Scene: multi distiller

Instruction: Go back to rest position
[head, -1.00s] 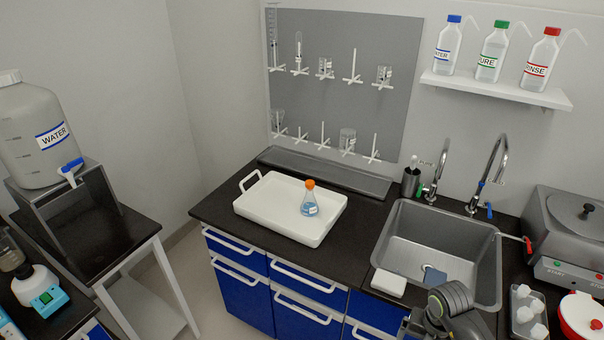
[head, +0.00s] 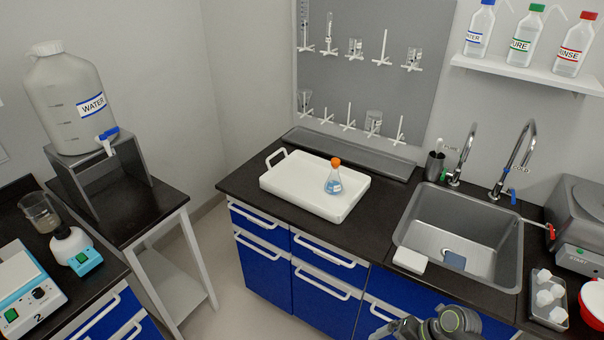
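My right arm shows in the head view at the bottom edge, in front of the blue cabinets below the sink. Its gripper (head: 385,330) is partly cut off by the frame edge, and I cannot tell whether its fingers are apart. It appears clear of the counter items. My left gripper is not in view. A conical flask (head: 333,183) with an orange cap and blue liquid stands upright on the white tray (head: 285,185) on the black counter.
The sink (head: 470,225) is right of the tray, with a white sponge (head: 410,260) at its front edge. A water tank (head: 68,100) stands on a metal stand (head: 105,185) at the left. A hotplate (head: 25,288) is at lower left. Open floor (head: 235,300) lies between the benches.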

